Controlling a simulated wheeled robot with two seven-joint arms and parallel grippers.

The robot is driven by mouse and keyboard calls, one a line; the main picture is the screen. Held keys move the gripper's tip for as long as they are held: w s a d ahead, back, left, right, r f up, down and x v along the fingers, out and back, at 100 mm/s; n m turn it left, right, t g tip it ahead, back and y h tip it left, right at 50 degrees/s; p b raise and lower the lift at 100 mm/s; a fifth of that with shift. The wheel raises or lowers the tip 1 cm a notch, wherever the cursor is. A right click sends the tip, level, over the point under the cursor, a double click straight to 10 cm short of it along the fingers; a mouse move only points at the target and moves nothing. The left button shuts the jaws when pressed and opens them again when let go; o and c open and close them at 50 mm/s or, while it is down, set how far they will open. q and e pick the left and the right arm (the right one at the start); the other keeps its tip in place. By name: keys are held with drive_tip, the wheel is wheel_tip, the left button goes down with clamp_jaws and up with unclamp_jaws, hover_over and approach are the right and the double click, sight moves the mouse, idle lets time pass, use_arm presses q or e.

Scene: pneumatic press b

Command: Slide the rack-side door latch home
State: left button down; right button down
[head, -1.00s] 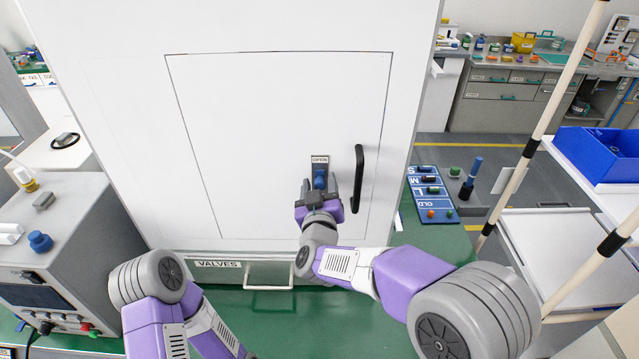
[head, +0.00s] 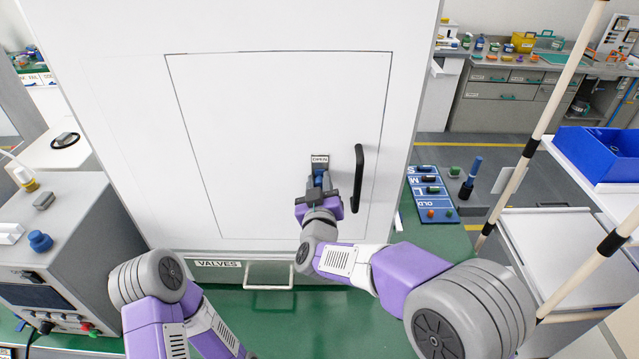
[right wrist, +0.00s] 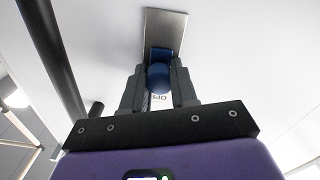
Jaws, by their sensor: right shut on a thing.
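The door latch has a blue knob (head: 318,179) on a small metal plate marked OPEN (head: 320,161), near the right side of the white cabinet door (head: 270,130). My right gripper (head: 318,177) is shut on the blue knob. In the right wrist view the knob (right wrist: 158,77) sits between both fingers, in front of the metal plate (right wrist: 166,28), with part of the label showing below it. The knob is partly hidden by the fingers in the head view. My left arm is at the lower left; its gripper is out of view.
A black door handle (head: 358,179) stands close to the right of the latch. A drawer labelled VALVES (head: 218,264) is below. A grey control box (head: 60,240) is at left, and a blue board with parts (head: 437,212) lies to the right.

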drive_tip(key=shift+f+b, duration=0.55)
drive_tip(key=shift+f, duration=0.35)
drive_tip(key=c, duration=0.9)
unclamp_jaws()
drive_tip(key=shift+o, duration=0.2)
drive_tip(key=shift+r, duration=0.1)
drive_tip(key=s, duration=0.7)
drive_tip(key=shift+s, duration=0.3)
